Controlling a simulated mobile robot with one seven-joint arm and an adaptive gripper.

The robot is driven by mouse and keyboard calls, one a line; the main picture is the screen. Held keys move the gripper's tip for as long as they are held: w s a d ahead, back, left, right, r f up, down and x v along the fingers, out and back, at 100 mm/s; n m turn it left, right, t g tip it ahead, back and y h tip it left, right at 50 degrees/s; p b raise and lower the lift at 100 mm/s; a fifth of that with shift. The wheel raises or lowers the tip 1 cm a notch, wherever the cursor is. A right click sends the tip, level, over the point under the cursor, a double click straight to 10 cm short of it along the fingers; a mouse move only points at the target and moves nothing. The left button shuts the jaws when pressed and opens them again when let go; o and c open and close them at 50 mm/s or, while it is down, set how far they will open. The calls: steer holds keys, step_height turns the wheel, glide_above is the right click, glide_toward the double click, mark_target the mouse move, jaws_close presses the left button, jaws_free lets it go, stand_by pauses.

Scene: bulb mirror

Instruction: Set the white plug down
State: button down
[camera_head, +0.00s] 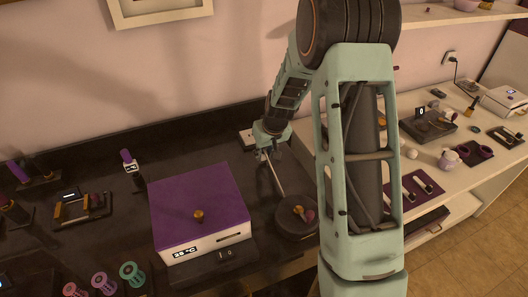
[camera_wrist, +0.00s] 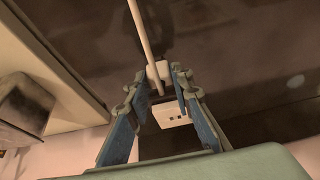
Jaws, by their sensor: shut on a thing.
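The white plug (camera_wrist: 158,69) is between the fingertips of my gripper (camera_wrist: 160,82) in the wrist view. Its pale cable (camera_wrist: 141,28) runs away toward the top of that view. In the head view my gripper (camera_head: 264,152) is over the back of the dark counter, and the cable (camera_head: 273,175) slants down to the right from it. The plug is too small to make out clearly there. A white socket block (camera_wrist: 172,113) lies just beyond the fingertips in the wrist view; it also shows beside my gripper in the head view (camera_head: 246,136). I cannot tell whether the plug touches the counter.
A purple-topped box (camera_head: 198,200) with a small display stands left of my gripper. A dark round plate (camera_head: 297,214) with small items is in front. A light shelf with several items is at right.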

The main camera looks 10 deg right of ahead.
steer(key=shift+f, duration=0.2)
steer(key=c, duration=1.7)
jaws_free()
steer(key=shift+r, duration=0.1)
steer(key=shift+s+r, duration=0.1)
steer(key=shift+r, duration=0.4)
steer(key=v, duration=1.1)
steer(key=shift+s+r+b, duration=0.1)
steer(key=shift+s+b, duration=0.05)
steer(key=shift+b, duration=0.2)
